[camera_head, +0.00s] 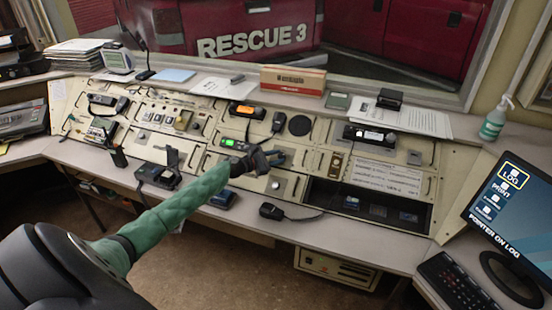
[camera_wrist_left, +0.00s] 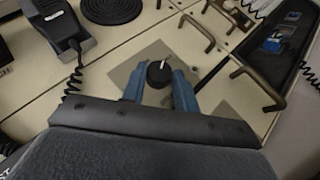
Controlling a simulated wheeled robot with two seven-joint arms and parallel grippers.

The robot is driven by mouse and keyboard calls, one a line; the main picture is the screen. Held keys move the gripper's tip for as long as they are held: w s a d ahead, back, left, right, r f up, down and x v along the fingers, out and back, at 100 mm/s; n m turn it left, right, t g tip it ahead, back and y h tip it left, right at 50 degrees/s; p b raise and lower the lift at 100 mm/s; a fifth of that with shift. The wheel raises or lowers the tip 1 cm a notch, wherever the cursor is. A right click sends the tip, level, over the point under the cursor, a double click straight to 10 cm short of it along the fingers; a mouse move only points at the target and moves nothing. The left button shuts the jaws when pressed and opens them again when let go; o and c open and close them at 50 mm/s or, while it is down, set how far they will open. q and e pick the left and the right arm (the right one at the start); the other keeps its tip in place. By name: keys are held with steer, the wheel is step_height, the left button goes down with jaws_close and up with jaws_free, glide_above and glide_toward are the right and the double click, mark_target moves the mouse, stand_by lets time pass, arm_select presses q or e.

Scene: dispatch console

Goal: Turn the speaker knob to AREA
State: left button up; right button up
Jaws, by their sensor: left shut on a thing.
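The speaker knob (camera_wrist_left: 158,72) is a round black knob with a white pointer mark, set on a grey square plate (camera_wrist_left: 122,74) in the cream console panel. In the left wrist view its mark points up and slightly right. My left gripper (camera_wrist_left: 159,80) has its two blue fingers on either side of the knob, shut on it. In the head view my left gripper (camera_head: 273,160) reaches the middle of the console and covers most of the knob. No AREA lettering is readable. My right gripper is not in view.
A handset with a coiled cord (camera_wrist_left: 58,28) and a round speaker grille (camera_wrist_left: 111,8) lie beyond the knob. Metal handles (camera_wrist_left: 198,30) stand up from the panel on the right. In the head view a hand microphone (camera_head: 272,211) rests on the front ledge.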

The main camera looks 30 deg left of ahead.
arm_select(q)
steer(key=o, duration=1)
steer(key=shift+c, duration=0.2)
steer(key=shift+s+a, duration=0.1)
steer(key=shift+s, duration=0.1)
steer(key=shift+s+a, duration=0.1)
steer(key=shift+s, duration=0.15)
steer(key=b+v, duration=0.2)
steer(key=v, duration=0.3)
steer(key=shift+s+a, duration=0.15)
steer(key=shift+s, duration=0.2)
steer(key=shift+s+a+r+b, duration=0.2)
steer(key=shift+s+a+b, duration=0.1)
steer(key=shift+s, duration=0.15)
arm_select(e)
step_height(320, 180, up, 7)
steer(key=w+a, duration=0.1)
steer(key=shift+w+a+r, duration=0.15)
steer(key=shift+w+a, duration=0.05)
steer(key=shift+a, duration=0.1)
